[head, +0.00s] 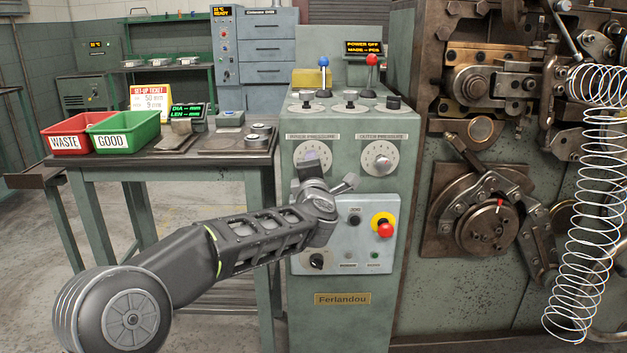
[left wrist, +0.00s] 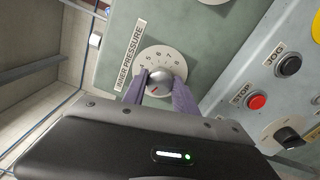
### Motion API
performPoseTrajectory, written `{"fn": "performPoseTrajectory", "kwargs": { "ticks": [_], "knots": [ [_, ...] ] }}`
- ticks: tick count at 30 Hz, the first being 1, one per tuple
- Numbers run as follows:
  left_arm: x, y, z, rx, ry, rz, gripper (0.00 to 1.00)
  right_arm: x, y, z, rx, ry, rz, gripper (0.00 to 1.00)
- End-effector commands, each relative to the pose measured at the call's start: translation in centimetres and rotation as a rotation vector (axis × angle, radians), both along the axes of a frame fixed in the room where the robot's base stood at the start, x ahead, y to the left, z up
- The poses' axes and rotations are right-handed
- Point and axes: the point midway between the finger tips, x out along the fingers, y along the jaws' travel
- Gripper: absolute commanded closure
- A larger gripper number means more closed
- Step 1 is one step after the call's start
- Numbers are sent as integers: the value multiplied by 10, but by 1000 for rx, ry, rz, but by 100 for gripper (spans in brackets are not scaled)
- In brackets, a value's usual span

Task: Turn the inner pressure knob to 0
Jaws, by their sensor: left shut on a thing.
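The inner pressure knob (left wrist: 160,80) is a round silver knob with a red pointer mark, on a pale numbered dial (left wrist: 174,57) under the label INNER PRESSURE. In the left wrist view the pointer faces the lower part of the dial; the number it points at is hidden. My left gripper (left wrist: 160,86) has its two purple fingers on either side of the knob, shut on it. In the head view my left gripper (head: 311,166) reaches up to the inner pressure dial (head: 299,153) and covers the knob. My right gripper is not in view.
The outer pressure knob (head: 381,161) is right of the inner one. Below is a sloped button panel with a red emergency stop (head: 385,229) and a red STOP button (left wrist: 257,101), close to my left gripper. Blue (head: 323,62) and red (head: 372,60) ball levers stand above.

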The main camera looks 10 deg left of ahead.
Motion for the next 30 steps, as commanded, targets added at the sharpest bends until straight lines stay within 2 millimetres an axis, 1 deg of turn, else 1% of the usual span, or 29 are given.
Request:
{"fn": "performPoseTrajectory", "kwargs": {
  "ticks": [1, 6, 18, 24, 30],
  "knots": [
    [0, 1, -6, -46, -11, 1, 100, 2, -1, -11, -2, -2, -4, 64],
    [0, 1, -5, -200, -52, 1, 100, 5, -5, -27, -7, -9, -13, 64],
    [0, 1, -5, -567, -143, 1, 100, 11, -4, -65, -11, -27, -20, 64],
    [0, 1, -4, -720, -182, 1, 100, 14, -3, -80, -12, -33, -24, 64],
    [0, 1, -3, -824, -207, 1, 100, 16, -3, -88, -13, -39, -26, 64]
  ]
}}
